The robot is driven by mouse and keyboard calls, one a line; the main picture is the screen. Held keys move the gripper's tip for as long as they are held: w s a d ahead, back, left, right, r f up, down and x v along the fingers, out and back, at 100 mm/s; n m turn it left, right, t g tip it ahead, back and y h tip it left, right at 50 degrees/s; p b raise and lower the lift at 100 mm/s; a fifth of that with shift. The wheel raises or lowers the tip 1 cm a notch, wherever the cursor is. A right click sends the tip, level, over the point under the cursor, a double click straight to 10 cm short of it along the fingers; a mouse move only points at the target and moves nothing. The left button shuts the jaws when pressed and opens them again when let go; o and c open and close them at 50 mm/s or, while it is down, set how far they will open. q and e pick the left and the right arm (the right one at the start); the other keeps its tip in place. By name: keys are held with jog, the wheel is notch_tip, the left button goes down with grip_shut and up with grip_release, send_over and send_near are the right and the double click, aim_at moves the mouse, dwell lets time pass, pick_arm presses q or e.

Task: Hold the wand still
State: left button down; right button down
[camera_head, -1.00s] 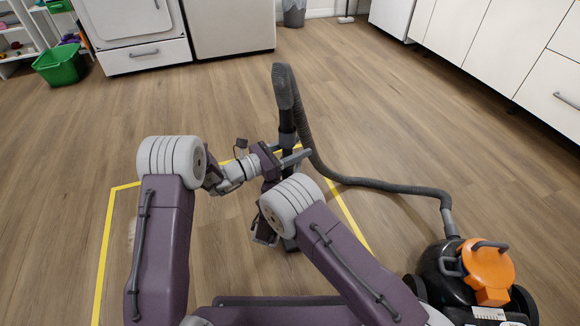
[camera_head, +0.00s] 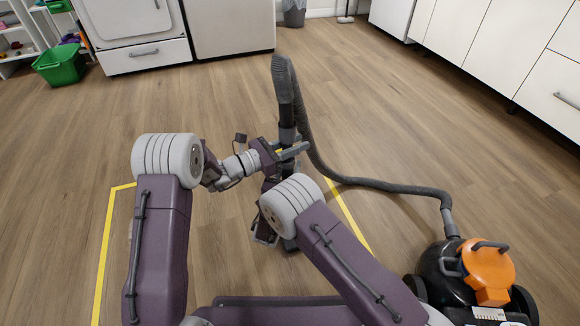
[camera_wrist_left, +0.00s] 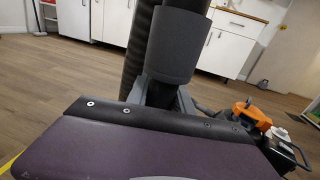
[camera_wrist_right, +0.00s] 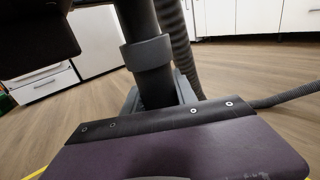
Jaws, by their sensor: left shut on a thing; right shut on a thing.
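The vacuum wand (camera_head: 287,120) stands nearly upright in front of me, with its ribbed grey hose bending over at the top. My left gripper (camera_head: 292,152) is shut around the upper part of the wand. In the left wrist view the wand's dark tube and grey collar (camera_wrist_left: 172,45) rise just beyond the jaws. My right gripper is mostly hidden behind my right arm in the head view; in the right wrist view (camera_wrist_right: 160,98) it is shut on the wand, lower down, below a grey ring. The wand's lower end is largely hidden by my right arm.
The hose (camera_head: 390,183) runs right to the black and orange vacuum body (camera_head: 480,272) on the floor. Yellow tape (camera_head: 104,240) marks the floor around my arms. A green bin (camera_head: 60,65) and white cabinets (camera_head: 490,45) stand at the back. The wood floor between is clear.

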pick_arm(q)
notch_tip(320, 180, up, 18)
jog(key=shift+r, duration=0.2)
jog(key=shift+c, duration=1)
grip_release()
dwell(2.6)
pick_arm(e)
jog(key=c, duration=0.9)
grip_release()
pick_arm(q)
jog(key=v, duration=1.2)
